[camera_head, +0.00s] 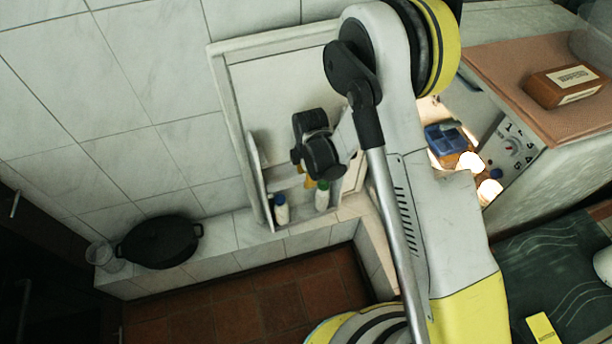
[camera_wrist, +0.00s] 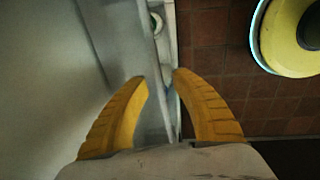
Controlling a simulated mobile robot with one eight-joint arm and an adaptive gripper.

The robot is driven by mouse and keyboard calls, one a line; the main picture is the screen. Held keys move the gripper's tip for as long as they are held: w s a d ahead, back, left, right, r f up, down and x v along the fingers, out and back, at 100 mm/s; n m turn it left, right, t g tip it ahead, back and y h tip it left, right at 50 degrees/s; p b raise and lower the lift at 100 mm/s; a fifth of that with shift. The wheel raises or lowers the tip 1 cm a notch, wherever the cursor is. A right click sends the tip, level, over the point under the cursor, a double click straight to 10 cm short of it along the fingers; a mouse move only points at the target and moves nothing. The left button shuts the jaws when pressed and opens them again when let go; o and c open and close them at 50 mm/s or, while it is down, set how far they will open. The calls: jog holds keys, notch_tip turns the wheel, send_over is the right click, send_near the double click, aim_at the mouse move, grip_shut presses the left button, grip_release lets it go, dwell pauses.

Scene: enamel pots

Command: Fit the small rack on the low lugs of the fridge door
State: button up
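The fridge door (camera_head: 277,92) stands open, its pale inner side facing the head camera. Two bottles, one blue-capped (camera_head: 281,211) and one green-capped (camera_head: 322,197), stand low on it. My gripper (camera_head: 310,181) is in front of the door, just above the bottles. In the wrist view my two yellow fingers (camera_wrist: 160,76) are apart, with a narrow pale piece (camera_wrist: 158,118) between them. I cannot tell whether it is the small rack or part of the door, or whether the fingers press on it. I cannot make out the lugs; my gripper hides part of the door.
A black pot (camera_head: 160,242) and a clear glass (camera_head: 100,254) stand on the tiled ledge (camera_head: 237,263) to the left. The lit fridge interior (camera_head: 455,140) shows a blue container. A brown box (camera_head: 566,86) lies on the top at right. The brown floor (camera_head: 270,305) below is clear.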

notch_tip(320, 180, up, 12)
jog(key=s, duration=0.1)
jog(key=shift+s+d, duration=0.15)
jog(key=shift+d, duration=0.1)
jog(key=shift+f, duration=0.1)
dwell(0.4)
